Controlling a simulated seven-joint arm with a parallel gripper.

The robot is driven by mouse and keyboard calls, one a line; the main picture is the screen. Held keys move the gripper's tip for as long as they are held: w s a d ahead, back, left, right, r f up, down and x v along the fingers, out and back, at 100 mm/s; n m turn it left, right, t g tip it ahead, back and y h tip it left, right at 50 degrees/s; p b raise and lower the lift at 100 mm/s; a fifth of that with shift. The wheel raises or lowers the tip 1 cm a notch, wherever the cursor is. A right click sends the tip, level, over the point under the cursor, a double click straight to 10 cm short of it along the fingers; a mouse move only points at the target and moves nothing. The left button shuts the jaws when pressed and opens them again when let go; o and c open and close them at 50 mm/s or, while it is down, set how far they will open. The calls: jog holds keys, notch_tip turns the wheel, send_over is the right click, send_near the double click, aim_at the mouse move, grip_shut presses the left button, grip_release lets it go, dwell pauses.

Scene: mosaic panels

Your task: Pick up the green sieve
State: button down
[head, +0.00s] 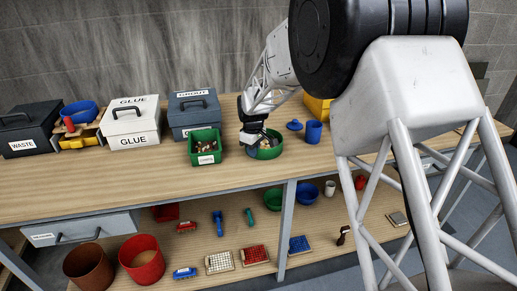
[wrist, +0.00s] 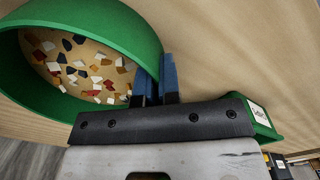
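The green sieve (head: 272,151) is a round green ring on the bench top, in the middle of the head view. In the wrist view the sieve (wrist: 95,15) fills the upper left, with a tan bottom and many small red, white, dark blue and orange mosaic pieces inside. My gripper (wrist: 158,75) is at its wall, with one blue-tipped finger on each side. The gap between the fingers is narrow, and they look closed on the wall. In the head view my gripper (head: 254,143) covers the sieve's left part. The sieve appears to rest on the bench.
A green labelled tub (head: 205,147) of pieces stands just left of the sieve; a blue cup (head: 313,132) stands to the right. GROUT (head: 195,115) and GLUE (head: 131,125) boxes stand behind left. Bare bench (head: 110,185) lies in front. A lower shelf holds several small items.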

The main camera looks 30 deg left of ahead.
jog(key=shift+r, duration=0.15)
notch_tip(320, 180, up, 18)
dwell(0.6)
dwell(0.6)
jog(key=w+d, duration=0.6)
jog(key=w, duration=0.1)
jog(key=shift+d, duration=0.35)
dwell(4.8)
